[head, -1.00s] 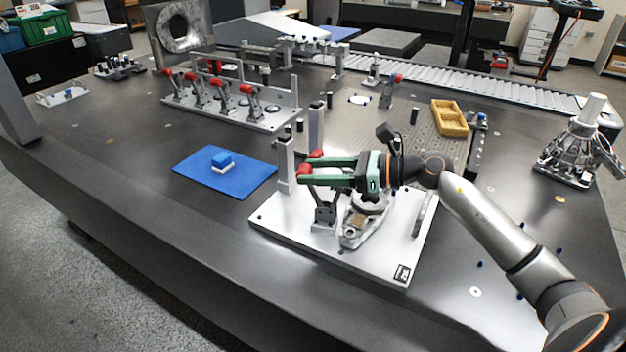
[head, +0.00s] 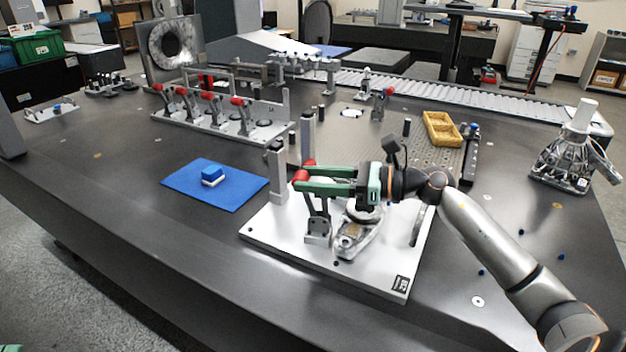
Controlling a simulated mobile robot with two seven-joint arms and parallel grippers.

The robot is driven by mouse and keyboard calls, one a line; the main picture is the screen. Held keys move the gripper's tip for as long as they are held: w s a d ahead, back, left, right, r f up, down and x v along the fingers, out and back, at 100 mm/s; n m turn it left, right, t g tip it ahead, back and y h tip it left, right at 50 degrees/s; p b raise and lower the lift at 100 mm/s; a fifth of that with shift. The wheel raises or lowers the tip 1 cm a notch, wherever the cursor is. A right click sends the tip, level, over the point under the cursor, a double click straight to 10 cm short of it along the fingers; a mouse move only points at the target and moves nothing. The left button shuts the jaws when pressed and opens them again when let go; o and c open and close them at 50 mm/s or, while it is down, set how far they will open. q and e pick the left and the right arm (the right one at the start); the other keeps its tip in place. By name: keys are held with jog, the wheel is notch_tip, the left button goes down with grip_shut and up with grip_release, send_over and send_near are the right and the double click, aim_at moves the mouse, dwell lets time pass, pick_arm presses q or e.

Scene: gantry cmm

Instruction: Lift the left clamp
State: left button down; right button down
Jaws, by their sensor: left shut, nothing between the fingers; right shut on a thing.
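A light metal fixture plate (head: 375,275) lies near the table's front edge. My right gripper (head: 303,181), with green fingers, comes in from the right and is shut on the red clamp handle (head: 300,175). The fingers hide part of the handle. A cast metal part (head: 352,238) sits on the plate beside the clamp, below the gripper. Only a green sliver of my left gripper (head: 9,348) shows at the bottom left corner; its fingertips are mostly out of frame.
Two upright posts, the nearer one (head: 276,172) grey, stand close left of the fingers. A longer fixture (head: 225,132) with several red-handled clamps stands behind. The front left table is clear.

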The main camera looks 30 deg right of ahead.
jog(key=shift+c, duration=1.4)
grip_release()
jog(key=shift+s+d, duration=0.1)
pick_arm(q)
jog(key=shift+w+f, duration=0.35)
jog(key=shift+f, duration=0.05)
pick_arm(e)
jog(key=v, duration=1.2)
jog(key=shift+d, duration=0.15)
pick_arm(q)
jog(key=shift+s+n+y, duration=0.25)
jog(key=shift+n+y, duration=0.05)
jog(key=shift+y, duration=0.1)
pick_arm(e)
jog(key=shift+s+f, duration=0.1)
jog(key=shift+s, duration=0.05)
